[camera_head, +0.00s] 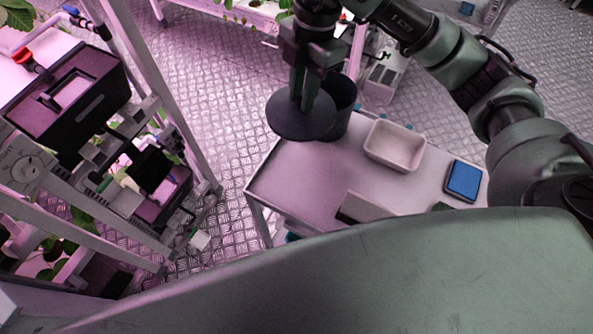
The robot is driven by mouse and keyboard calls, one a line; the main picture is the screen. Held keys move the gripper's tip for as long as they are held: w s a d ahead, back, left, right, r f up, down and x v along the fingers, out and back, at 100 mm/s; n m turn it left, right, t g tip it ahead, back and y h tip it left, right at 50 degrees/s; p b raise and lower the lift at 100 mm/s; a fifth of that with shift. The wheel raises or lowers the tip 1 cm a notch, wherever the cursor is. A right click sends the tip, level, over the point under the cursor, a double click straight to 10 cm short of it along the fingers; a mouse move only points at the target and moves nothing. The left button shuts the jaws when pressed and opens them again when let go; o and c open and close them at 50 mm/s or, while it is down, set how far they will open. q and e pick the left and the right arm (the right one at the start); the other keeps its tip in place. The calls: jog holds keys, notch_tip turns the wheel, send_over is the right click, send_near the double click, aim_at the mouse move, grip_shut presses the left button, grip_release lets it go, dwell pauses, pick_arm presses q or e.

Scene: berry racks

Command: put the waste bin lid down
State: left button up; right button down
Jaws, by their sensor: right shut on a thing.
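The waste bin lid (284,120) is a dark round disc above the far left part of the table. My right gripper (304,100) points down at it and is shut on it. The dark cylindrical waste bin (343,103) stands at the table's far edge, just right of and partly behind the lid. The lid overlaps the bin in the picture, and its opening is partly hidden by my gripper. I cannot tell whether the lid touches the bin or the table. My left gripper is not in view.
The grey table (300,180) has bare room at its left. A whitish tray (394,146) and a blue-topped box (463,180) stand to the right, and a light block (364,208) at the near edge. A metal rack (165,110) with dark boxes rises at left.

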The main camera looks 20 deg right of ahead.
aim_at(297, 122)
jog(key=s+a+f, duration=0.2)
jog(key=s+f, duration=0.1)
jog(key=shift+s+a, duration=0.1)
notch_tip(297, 122, down, 13)
jog(key=shift+f+p, duration=0.15)
jog(key=shift+p, duration=0.55)
notch_tip(297, 122, down, 5)
jog(key=shift+r+p, duration=0.1)
jog(key=shift+p, duration=0.2)
jog(key=shift+f, duration=0.2)
jog(key=shift+f, duration=0.2)
jog(key=c, duration=1.3)
grip_release()
jog(key=shift+r, duration=0.1)
jog(key=shift+r, duration=0.1)
